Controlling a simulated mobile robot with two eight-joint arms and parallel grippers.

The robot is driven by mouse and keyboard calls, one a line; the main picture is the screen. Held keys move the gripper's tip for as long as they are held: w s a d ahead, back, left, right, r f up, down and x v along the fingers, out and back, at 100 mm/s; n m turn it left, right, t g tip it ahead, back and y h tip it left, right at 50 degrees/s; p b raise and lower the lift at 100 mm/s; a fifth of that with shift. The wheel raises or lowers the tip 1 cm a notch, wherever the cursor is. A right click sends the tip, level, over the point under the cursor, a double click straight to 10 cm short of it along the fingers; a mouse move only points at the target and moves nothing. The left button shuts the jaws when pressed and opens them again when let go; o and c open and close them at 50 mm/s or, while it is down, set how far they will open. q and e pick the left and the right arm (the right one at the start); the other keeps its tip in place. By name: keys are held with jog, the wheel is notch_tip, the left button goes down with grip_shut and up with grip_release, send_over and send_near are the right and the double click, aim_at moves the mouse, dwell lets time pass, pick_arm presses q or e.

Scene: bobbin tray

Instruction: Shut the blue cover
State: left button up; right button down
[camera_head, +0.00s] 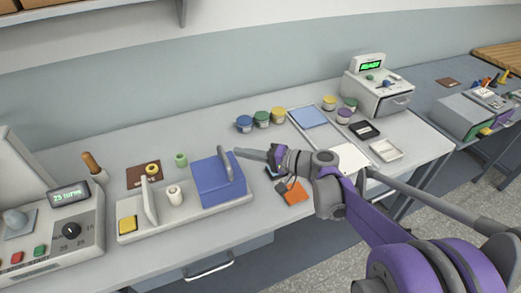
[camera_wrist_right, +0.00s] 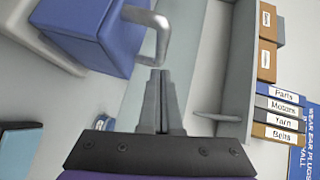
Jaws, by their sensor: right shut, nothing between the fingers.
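The blue cover (camera_head: 220,182) is a box-like hood on the right part of a long white base (camera_head: 205,211). A grey bar handle (camera_head: 227,165) stands up from it. The white spool (camera_head: 174,196) on the base is uncovered, left of the blue cover. My right gripper (camera_head: 238,152) is shut and empty, with its fingertips at the upper end of the handle. The right wrist view shows the blue cover (camera_wrist_right: 85,32) at upper left and the handle (camera_wrist_right: 152,22) just beyond the shut fingertips (camera_wrist_right: 160,78); contact cannot be told. My left gripper is not in view.
A white upright plate (camera_head: 149,201) and a yellow button (camera_head: 128,225) are on the base's left part. A control box (camera_head: 60,225) stands further left. Several lidded jars (camera_head: 261,119) and a tray (camera_head: 345,157) are behind and right. An orange piece (camera_head: 295,193) lies under my right arm.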

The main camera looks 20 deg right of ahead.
jog(key=shift+a+f, duration=0.15)
jog(key=shift+a, duration=0.65)
jog(key=shift+a, duration=0.1)
send_over(196, 182)
jog(key=shift+p, duration=0.35)
jog(key=shift+a, duration=0.1)
